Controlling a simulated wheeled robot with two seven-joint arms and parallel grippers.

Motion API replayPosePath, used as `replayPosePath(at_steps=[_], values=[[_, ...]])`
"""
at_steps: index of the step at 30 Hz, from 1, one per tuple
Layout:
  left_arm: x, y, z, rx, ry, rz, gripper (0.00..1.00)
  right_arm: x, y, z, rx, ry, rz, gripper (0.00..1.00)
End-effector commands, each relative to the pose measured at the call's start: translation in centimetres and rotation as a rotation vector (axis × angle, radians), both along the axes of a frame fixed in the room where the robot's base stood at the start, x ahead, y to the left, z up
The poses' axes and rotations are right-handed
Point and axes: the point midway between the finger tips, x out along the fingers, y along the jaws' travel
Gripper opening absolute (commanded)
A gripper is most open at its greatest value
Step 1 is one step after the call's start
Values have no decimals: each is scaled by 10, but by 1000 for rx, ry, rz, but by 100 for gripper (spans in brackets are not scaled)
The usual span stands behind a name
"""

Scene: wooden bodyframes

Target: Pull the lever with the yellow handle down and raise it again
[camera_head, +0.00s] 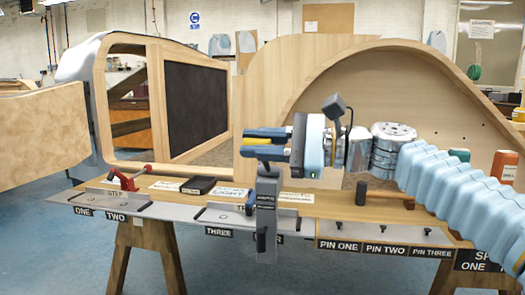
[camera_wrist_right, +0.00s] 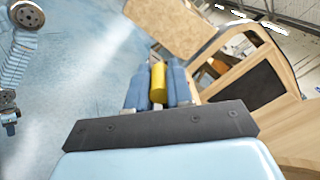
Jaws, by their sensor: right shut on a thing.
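The yellow handle (camera_head: 262,141) lies between the two blue fingers of my right gripper (camera_head: 248,142), which point left and are shut on it. It also shows in the right wrist view as a yellow cylinder (camera_wrist_right: 157,83) gripped between the fingers. A grey upright lever stand (camera_head: 266,210) is fixed at the bench's front edge, right below the gripper. The link between handle and stand is mostly hidden. In the right wrist view, what looks like my left arm hangs at the far left with its gripper (camera_wrist_right: 9,115), too small to read.
Wooden bodyframes (camera_head: 240,105) stand behind. Blue floor in front is clear.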

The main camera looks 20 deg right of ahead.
Motion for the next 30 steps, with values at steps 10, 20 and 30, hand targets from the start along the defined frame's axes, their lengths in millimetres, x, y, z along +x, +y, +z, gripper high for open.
replayPosePath(at_steps=[10,20,30], values=[[-1,-4,-55,-10,5,-5,46,-17,12,-44,-177,-245,2,0],[1,-3,-75,-8,-1,-1,46,-19,15,-67,-172,-232,2,0],[1,-3,-80,-8,-3,-1,46,-19,15,-75,-172,-229,1,0]])
